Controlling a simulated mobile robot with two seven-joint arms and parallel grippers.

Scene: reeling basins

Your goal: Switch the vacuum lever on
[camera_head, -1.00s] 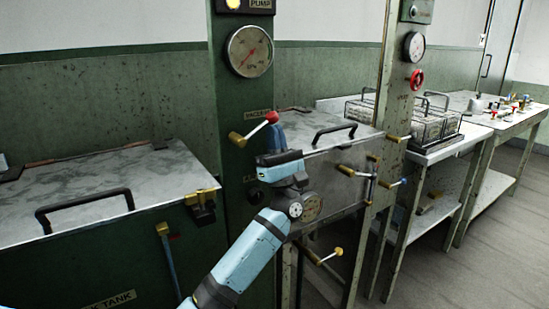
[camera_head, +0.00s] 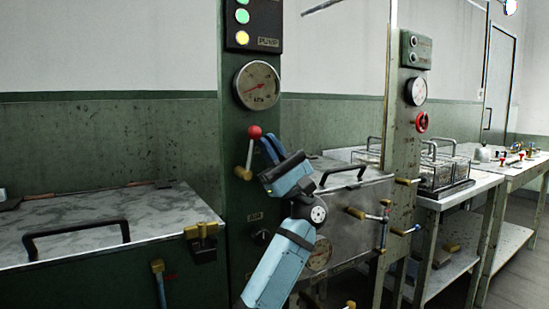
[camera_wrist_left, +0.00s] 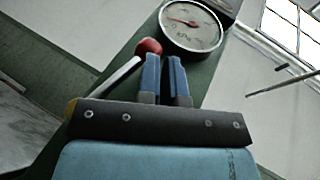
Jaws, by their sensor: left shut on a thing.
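The vacuum lever (camera_head: 249,153) has a red ball knob, a pale rod and a brass pivot on the green panel post. It stands nearly upright, leaning slightly right. It also shows in the left wrist view (camera_wrist_left: 120,74). In the left wrist view my fingers (camera_wrist_left: 165,60) have a thin gap, and the knob is at the left finger's tip. The exact contact is unclear. My right gripper is out of view.
A round gauge (camera_head: 257,85) and a pump lamp box (camera_head: 254,24) are above the lever. A marble-topped tank (camera_head: 90,232) stands left. A metal lid with a black handle (camera_head: 343,172) is right of my arm, with brass taps (camera_head: 356,213) close by.

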